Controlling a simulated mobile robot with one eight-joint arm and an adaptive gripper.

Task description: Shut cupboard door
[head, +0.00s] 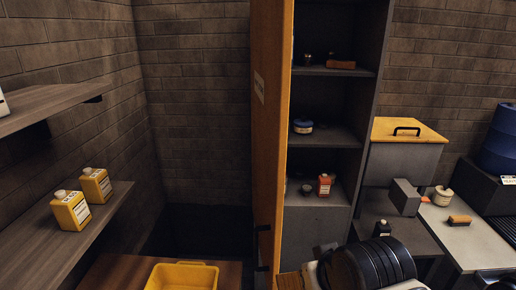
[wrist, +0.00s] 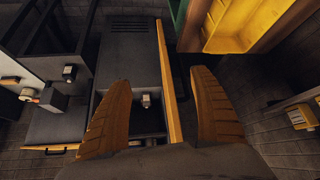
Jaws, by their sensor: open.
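The cupboard (head: 318,220) is dark grey with open shelves. Its orange door (head: 270,120) stands wide open, seen nearly edge-on along the cupboard's left side, with a white label on its face. In the wrist view the door (wrist: 170,90) shows as a narrow yellow-orange strip beside the grey cupboard (wrist: 128,55). My gripper (wrist: 162,78) is open, with its two orange ridged fingers spread apart. The door strip appears between the fingers in that picture; I cannot tell whether they touch it. In the head view my arm is low, in front of the cupboard, and the fingers are mostly cut off.
Cupboard shelves hold a blue tin (head: 302,127), an orange bottle (head: 324,184) and small parts. A grey bin with a yellow lid (head: 410,130) and a worktop stand right. A yellow crate (head: 182,277) is at bottom left. Yellow bottles (head: 72,211) sit on a left wall shelf.

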